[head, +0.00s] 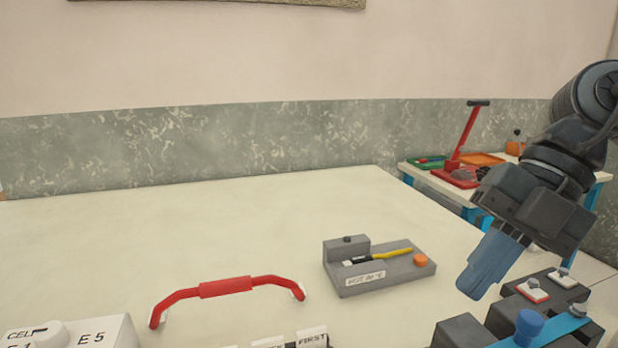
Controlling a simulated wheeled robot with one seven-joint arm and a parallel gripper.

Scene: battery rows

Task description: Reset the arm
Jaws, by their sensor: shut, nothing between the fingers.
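My gripper (480,284) hangs from my arm at the right side of the head view. Its blue fingers are together, with nothing seen between them. It points down and slightly left, in front of the grey blocks at the lower right in the picture. Whether it touches anything below is hard to tell, but it looks apart from the blocks.
A grey labelled holder (375,268) with a yellow-handled tool stands left of my gripper. A red handle (226,288) arches at the front. Dark blocks with a blue knob (528,325) lie lower right. A side table (412,172) stands behind.

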